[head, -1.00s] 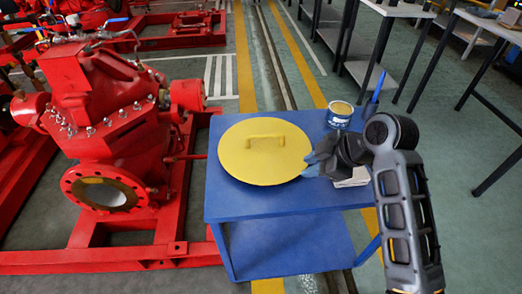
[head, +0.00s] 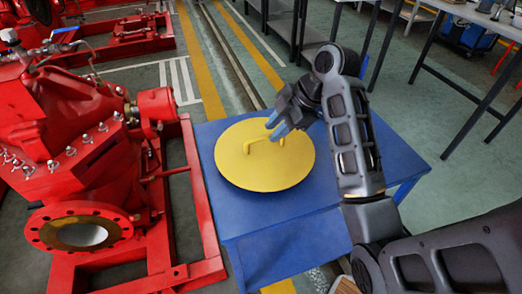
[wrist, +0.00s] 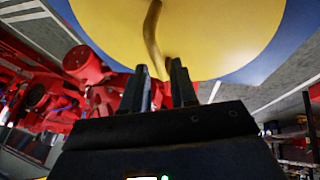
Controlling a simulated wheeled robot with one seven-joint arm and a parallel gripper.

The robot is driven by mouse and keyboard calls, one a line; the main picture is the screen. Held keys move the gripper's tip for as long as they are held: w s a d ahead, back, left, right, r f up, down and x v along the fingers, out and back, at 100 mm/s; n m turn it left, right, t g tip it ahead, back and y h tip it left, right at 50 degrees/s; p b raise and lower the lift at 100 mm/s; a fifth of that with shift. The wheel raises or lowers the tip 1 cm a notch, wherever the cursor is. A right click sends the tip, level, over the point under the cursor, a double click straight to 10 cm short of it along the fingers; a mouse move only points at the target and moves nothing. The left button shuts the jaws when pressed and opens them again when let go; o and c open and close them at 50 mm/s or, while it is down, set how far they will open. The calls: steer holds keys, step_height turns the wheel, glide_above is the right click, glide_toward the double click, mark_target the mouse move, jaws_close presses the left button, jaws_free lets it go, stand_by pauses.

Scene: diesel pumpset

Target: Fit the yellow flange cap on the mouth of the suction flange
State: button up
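The yellow flange cap (head: 245,172) is a round disc lying flat on a blue table, with a bar handle (head: 265,140) on top. My gripper (head: 277,127) is over the far right part of the cap, its fingertips close to the right end of the handle. In the wrist view the fingers (wrist: 160,80) stand apart, and the handle (wrist: 151,32) runs down towards the gap between them. I cannot tell whether they touch it. The suction flange (head: 80,228) is a red bolted ring with an open round mouth, facing forward at lower left.
The blue table (head: 225,222) has bare top in front of the cap. The red pump body (head: 70,125) and its red frame (head: 200,200) stand left of the table, with a narrow gap between. Grey workbenches (head: 480,22) stand at the back right.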

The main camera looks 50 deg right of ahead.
mark_target(267, 136)
steer(key=x, duration=0.5)
steer(key=shift+w, duration=0.15)
jaws_close()
